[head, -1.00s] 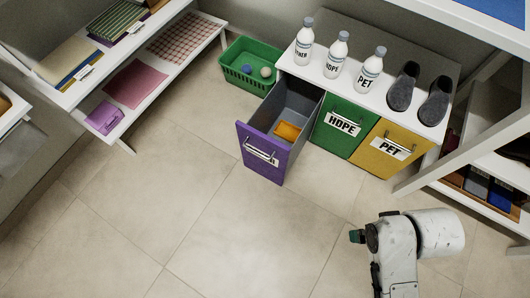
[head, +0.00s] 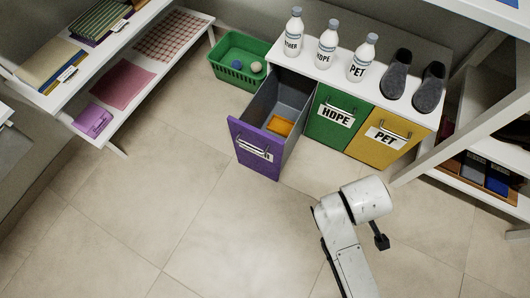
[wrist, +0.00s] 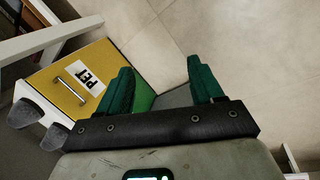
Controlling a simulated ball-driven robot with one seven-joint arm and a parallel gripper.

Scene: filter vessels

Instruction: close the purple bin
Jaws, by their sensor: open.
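The purple bin (head: 257,153) is a drawer pulled well out of the white cabinet in the head view. Its front has a handle and a label, and its grey inside holds an orange item (head: 281,126). My arm (head: 347,225) is in front of the cabinet, right of the purple bin and apart from it. In the wrist view my gripper (wrist: 162,88) has two green fingers spread apart with nothing held between them. The purple front does not show in the wrist view.
The green HDPE bin (head: 333,120) and yellow PET bin (head: 378,138) are shut. Several bottles and dark shoes (head: 397,81) stand on the cabinet top (head: 315,68). A green basket (head: 238,62) is left of it. Shelves stand at both sides. The floor (head: 190,210) in front is clear.

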